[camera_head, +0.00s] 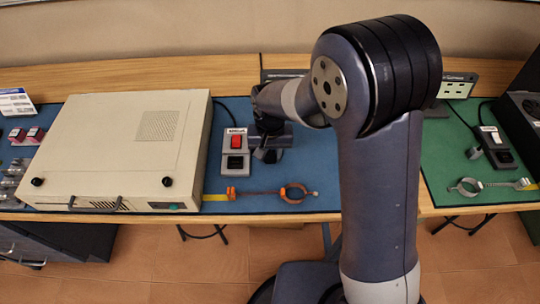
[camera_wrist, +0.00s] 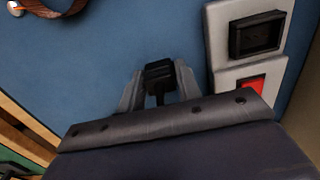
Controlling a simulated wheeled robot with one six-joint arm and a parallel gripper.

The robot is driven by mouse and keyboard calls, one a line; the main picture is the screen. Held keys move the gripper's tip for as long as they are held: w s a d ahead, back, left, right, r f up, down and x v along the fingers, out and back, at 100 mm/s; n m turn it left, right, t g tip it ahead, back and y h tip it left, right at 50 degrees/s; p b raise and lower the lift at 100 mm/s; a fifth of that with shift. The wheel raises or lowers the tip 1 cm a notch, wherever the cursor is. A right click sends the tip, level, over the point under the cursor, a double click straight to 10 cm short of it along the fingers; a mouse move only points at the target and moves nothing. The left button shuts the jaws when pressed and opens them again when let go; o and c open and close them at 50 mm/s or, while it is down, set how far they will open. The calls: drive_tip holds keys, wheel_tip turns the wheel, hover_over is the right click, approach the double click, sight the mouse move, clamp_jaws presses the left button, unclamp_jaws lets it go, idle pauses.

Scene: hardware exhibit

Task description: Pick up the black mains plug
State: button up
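The black mains plug (camera_wrist: 159,72) shows in the wrist view between the two grey fingers of my gripper (camera_wrist: 160,84). The fingers stand close on either side of it. I cannot tell whether they press on it or leave a small gap. In the head view my gripper (camera_head: 268,144) is low over the blue mat, just right of a grey socket box. The plug is mostly hidden there by the gripper. I cannot tell whether it rests on the mat.
The grey socket box (camera_head: 236,152) with a red switch stands close beside my gripper. A beige case (camera_head: 115,150) is to the left. A green mat (camera_head: 460,195) is at the right.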

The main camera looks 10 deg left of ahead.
drive_tip(key=c, duration=0.4)
